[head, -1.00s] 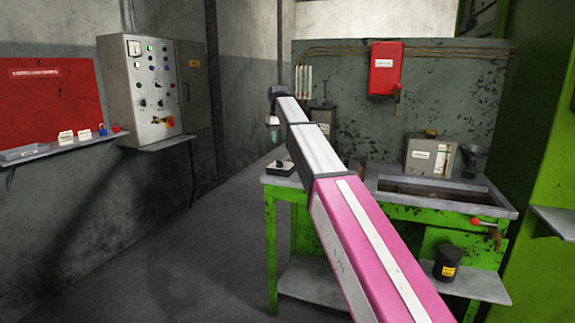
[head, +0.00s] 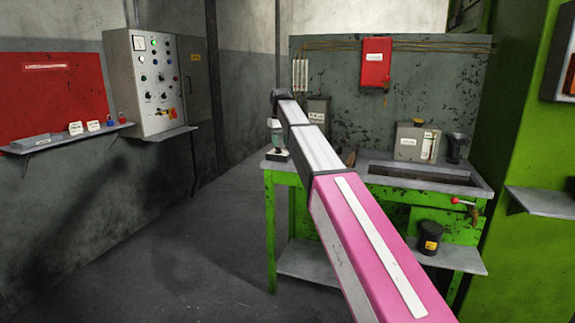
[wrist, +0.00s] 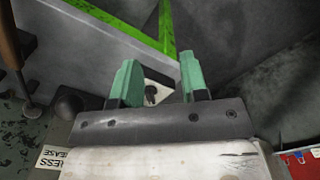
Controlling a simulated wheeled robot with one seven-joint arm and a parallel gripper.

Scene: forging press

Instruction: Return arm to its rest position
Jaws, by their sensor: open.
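My arm, pink and silver, stretches out over the floor toward the left end of the green workbench (head: 284,180) in the head view. My gripper (head: 276,140) shows small at its far end, near the bench's left corner. In the wrist view my gripper (wrist: 157,85) has two green fingers standing apart with nothing between them. Beyond the fingers a pale plate with a dark knob (wrist: 151,94) shows, partly hidden by the left finger. The bench's grey top (wrist: 95,45) and green edge (wrist: 168,30) also show there.
A grey control box (head: 155,85) and a shelf (head: 70,138) with small items are on the left wall. A red box (head: 376,63) hangs behind the bench. A black pot (head: 429,238) stands on its lower shelf. The floor at left (head: 190,260) is clear.

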